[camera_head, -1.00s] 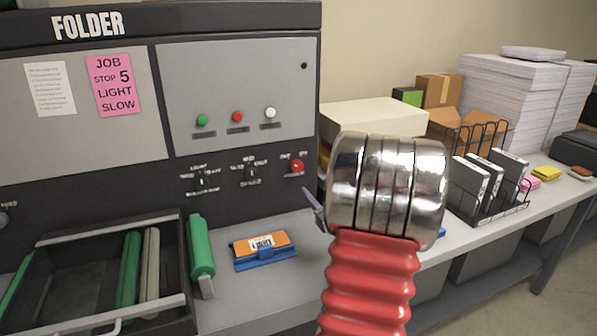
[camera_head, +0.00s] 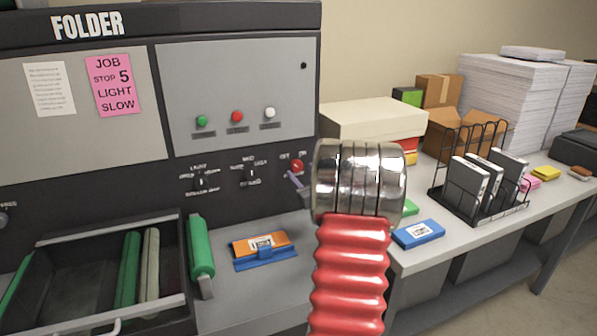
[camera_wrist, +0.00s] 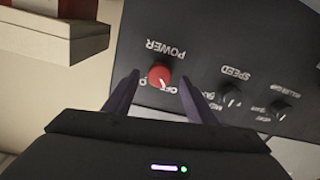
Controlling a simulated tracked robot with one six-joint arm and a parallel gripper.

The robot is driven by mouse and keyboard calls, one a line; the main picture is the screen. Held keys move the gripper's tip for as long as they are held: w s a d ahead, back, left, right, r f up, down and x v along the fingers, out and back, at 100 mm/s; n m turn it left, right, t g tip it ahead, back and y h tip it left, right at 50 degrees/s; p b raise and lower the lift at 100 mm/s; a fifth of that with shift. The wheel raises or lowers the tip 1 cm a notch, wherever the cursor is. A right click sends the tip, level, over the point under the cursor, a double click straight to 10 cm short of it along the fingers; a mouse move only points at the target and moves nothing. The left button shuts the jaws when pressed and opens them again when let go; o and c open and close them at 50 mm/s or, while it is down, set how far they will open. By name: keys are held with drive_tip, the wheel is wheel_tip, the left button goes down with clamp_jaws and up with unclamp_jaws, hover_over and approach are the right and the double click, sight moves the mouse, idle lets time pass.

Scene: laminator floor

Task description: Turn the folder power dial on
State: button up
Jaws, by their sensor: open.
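The folder power dial (camera_head: 297,165) is a small red knob at the right end of the folder's dark lower panel. In the wrist view, the red dial (camera_wrist: 160,77) appears upside down under the word POWER, with OFF beside it. I cannot make out for sure which way it points. My gripper (camera_wrist: 158,80) is open, with one finger on either side of the dial in the picture; contact is not clear. In the head view, my gripper (camera_head: 294,182) shows as a thin purple finger just below the dial, the rest hidden behind my arm.
The speed dial (camera_head: 250,175) and another black dial (camera_head: 200,181) sit left of the power dial. Green, red and white buttons (camera_head: 237,117) are above. Below are an orange-and-blue item (camera_head: 262,247) and a green roller (camera_head: 200,246). A wire rack (camera_head: 437,190) stands right.

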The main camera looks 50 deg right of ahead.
sight(298, 168)
drive_tip(key=shift+x, duration=1.5)
drive_tip(key=shift+a, duration=0.15)
drive_tip(key=c, duration=1)
